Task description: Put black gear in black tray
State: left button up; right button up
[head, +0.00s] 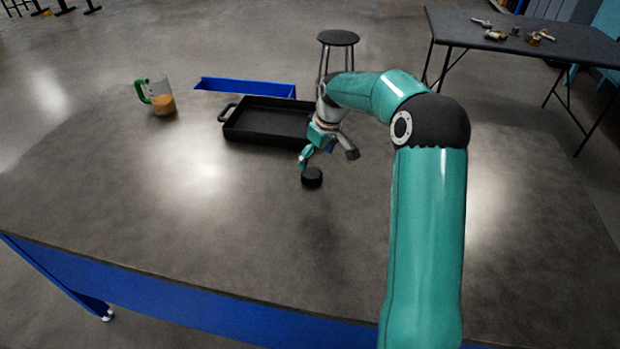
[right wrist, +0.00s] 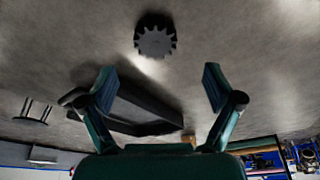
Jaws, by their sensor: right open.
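The black gear (head: 312,177) lies on the grey table in front of the black tray (head: 262,133). In the right wrist view the toothed gear (right wrist: 155,36) shows at the top, beyond the fingertips and apart from them. My right gripper (head: 326,163) is open and empty, just above and beside the gear in the head view. Its two fingers (right wrist: 160,80) are spread wide in the wrist view, with the black tray (right wrist: 150,110) behind them. The tray's right part is hidden by my right gripper in the head view. My left gripper is not in view.
A blue bin (head: 245,88) stands behind the tray. A clear mug with a green handle (head: 155,95) stands at the back left. The front and left of the table are clear. A stool (head: 338,39) and a second table (head: 530,45) with small parts are beyond.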

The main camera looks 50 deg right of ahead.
aim_at(313, 173)
jog(key=shift+x, duration=1.25)
jog(key=shift+d+f+p, duration=0.1)
jog(key=shift+f+p, duration=0.3)
jog(key=shift+f, duration=0.2)
jog(key=p+x, duration=0.1)
jog(key=x, duration=0.3)
jog(key=shift+d, duration=0.2)
jog(key=c, duration=1.4)
grip_shut()
jog(key=shift+r, duration=0.2)
